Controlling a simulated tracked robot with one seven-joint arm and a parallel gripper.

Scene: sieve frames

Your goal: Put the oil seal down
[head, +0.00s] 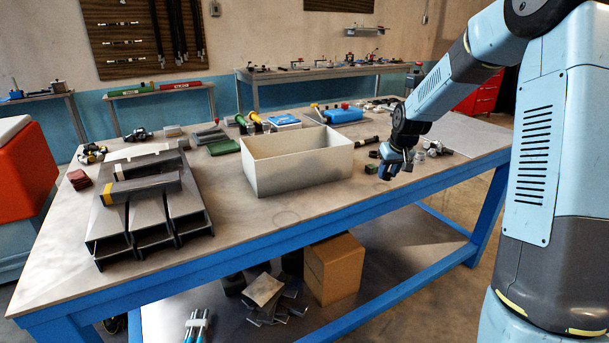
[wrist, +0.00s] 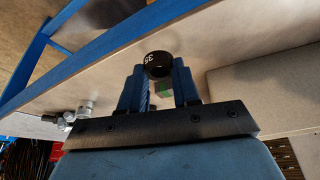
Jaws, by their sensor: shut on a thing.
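My gripper (wrist: 158,72) is shut on the oil seal (wrist: 158,64), a small black round piece with pale markings on its face. The seal sits between the two blue fingertips in the wrist view. In the head view my gripper (head: 395,168) points down over the right part of the workbench, right of the pale open box. The seal is hard to make out there. I cannot tell the gap between the seal and the bench top.
The pale open box (head: 297,163) stands mid-bench. Grey metal channels (head: 150,215) lie at the left. Small dark parts (head: 371,168) lie by my gripper, and small metal parts (head: 435,149) to its right. The bench's front strip (head: 300,215) is bare.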

